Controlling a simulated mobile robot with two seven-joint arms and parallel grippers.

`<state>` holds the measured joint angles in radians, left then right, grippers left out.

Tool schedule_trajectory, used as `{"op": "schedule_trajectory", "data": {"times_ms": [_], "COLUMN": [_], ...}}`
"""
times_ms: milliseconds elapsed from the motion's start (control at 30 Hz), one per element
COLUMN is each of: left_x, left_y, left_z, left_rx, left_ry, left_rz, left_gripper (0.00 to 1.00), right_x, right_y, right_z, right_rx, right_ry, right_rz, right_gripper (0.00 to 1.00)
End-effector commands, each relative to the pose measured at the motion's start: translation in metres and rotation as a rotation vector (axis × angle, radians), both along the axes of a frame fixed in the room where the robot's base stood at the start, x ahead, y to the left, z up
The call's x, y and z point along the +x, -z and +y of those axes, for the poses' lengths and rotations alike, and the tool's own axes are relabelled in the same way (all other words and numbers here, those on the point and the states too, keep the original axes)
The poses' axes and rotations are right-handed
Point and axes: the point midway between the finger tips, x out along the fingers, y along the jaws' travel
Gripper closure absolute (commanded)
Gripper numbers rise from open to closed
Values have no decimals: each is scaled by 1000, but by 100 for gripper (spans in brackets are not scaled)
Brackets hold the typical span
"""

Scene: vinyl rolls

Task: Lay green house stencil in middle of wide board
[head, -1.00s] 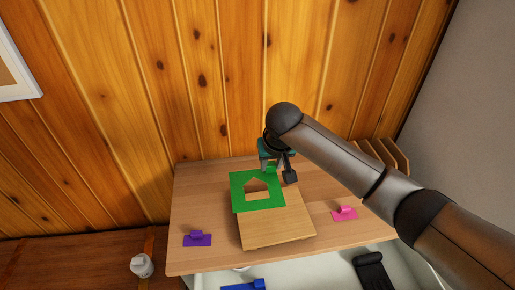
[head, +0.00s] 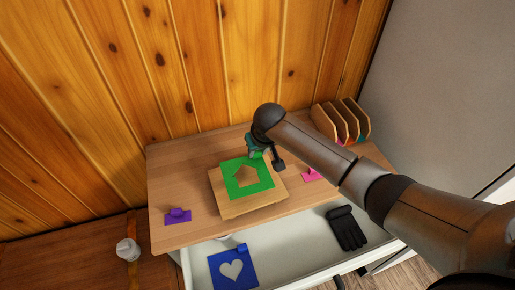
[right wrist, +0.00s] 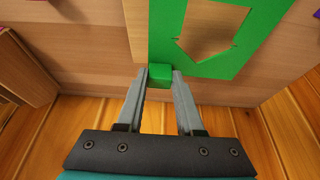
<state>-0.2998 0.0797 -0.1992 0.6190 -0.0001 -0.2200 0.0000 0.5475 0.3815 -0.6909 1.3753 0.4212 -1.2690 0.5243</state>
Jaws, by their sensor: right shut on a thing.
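The green house stencil (head: 264,180) is a flat square sheet with a house-shaped cutout and a small grip tab. It is over the wide wooden board (head: 239,209), roughly centred left to right and somewhat toward the back. I cannot tell whether it touches the board. My right gripper (head: 258,156) is at the stencil's back edge, shut on its tab. The right wrist view shows the green tab (right wrist: 160,74) between the two fingertips, with the sheet (right wrist: 165,35) extending beyond. My left gripper is not in view.
A purple stencil (head: 178,216) lies left of the board and a pink one (head: 312,176) right of it. A wooden rack (head: 325,123) stands at the back right. An open drawer below holds a blue heart stencil (head: 217,268) and a black glove (head: 347,228).

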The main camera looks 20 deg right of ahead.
Motion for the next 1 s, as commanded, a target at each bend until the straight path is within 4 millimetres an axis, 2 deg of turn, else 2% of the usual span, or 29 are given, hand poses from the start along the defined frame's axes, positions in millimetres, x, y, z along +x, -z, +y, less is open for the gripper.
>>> {"op": "schedule_trajectory", "data": {"times_ms": [567, 1000], "left_x": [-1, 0], "left_y": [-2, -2], "left_z": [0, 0], "left_rx": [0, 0], "left_ry": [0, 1], "left_rz": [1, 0], "left_gripper": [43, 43], "right_x": [0, 0], "right_y": [0, 10], "right_z": [0, 1], "right_rx": [0, 1], "right_ry": [0, 1], "right_rz": [0, 0], "right_gripper": [100, 100]}}
